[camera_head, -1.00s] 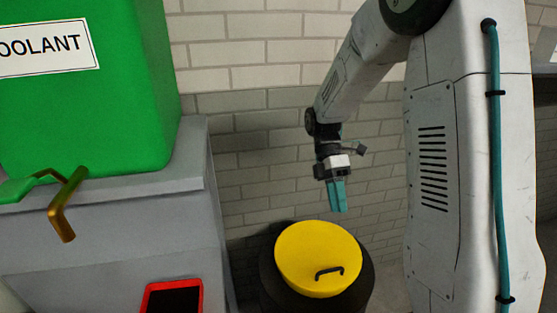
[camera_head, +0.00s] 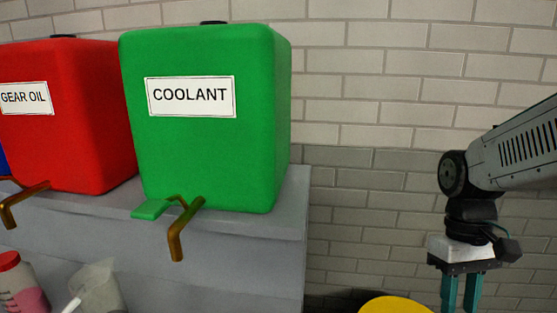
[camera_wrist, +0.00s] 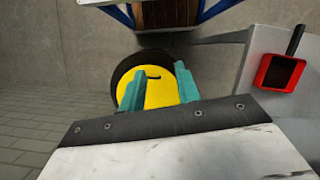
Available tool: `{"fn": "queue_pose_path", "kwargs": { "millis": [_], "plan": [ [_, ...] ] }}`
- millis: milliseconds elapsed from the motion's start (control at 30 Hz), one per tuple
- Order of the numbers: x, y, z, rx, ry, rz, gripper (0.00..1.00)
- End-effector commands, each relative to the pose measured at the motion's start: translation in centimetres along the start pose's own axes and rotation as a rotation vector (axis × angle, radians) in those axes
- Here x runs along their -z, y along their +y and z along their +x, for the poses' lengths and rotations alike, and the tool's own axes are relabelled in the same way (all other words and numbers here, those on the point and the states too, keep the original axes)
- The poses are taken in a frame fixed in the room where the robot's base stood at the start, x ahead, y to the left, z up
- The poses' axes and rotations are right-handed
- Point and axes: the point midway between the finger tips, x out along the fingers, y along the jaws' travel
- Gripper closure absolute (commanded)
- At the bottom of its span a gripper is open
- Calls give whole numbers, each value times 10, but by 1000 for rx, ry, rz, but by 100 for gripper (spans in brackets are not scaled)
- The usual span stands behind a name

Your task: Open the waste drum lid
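The waste drum has a round yellow lid (camera_head: 396,305) that shows only at the bottom edge of the head view. In the wrist view the yellow lid (camera_wrist: 160,93) lies on the black drum (camera_wrist: 125,68), with a dark handle (camera_wrist: 154,78) on top. The lid looks closed. My gripper (camera_head: 460,298) points down at the right of the head view, its teal fingers apart. In the wrist view my gripper (camera_wrist: 162,84) has its two fingers spread in front of the lid, with nothing between them; I cannot tell the exact gap to the handle.
A grey bench (camera_head: 250,260) holds a green coolant tank (camera_head: 205,130) and a red gear oil tank (camera_head: 70,120), with brass taps jutting out. A red-framed box (camera_wrist: 280,72) is on the bench side near the drum. A brick wall (camera_head: 380,200) stands behind.

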Motion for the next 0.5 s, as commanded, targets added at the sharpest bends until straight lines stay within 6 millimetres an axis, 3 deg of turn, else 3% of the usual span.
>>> {"fn": "queue_pose_path", "kwargs": {
  "millis": [300, 500],
  "plan": [
    [-65, -35, -14, -46, 284, 200, 67],
    [-87, -46, -21, -60, 397, 166, 67]
  ]
}}
